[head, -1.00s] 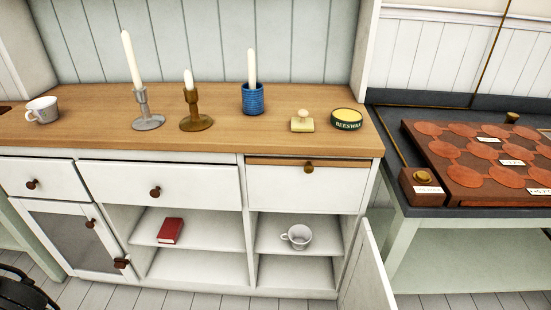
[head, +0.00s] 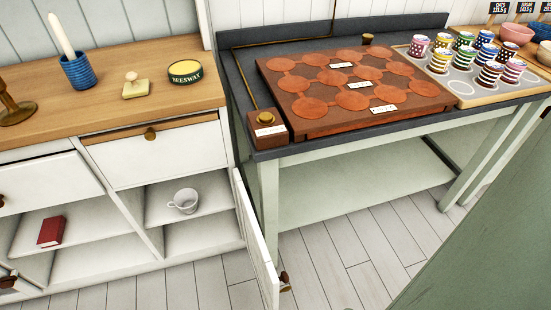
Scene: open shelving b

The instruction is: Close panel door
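The white panel door (head: 256,236) stands swung open at the right end of the white cabinet (head: 103,274). It is seen nearly edge-on, with a dark knob (head: 285,282) low on its right side. The door reaches out toward me, beside the leg of the dark-topped table. The open compartment to its left shows a shelf with a white cup (head: 185,201). My gripper is not in view.
A grey-topped table (head: 262,153) with a wooden board (head: 350,88) stands right of the door. A large green surface (head: 480,240) fills the lower right. Plank floor (head: 335,265) is clear right of the door. A red book (head: 51,231) lies on the left shelf.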

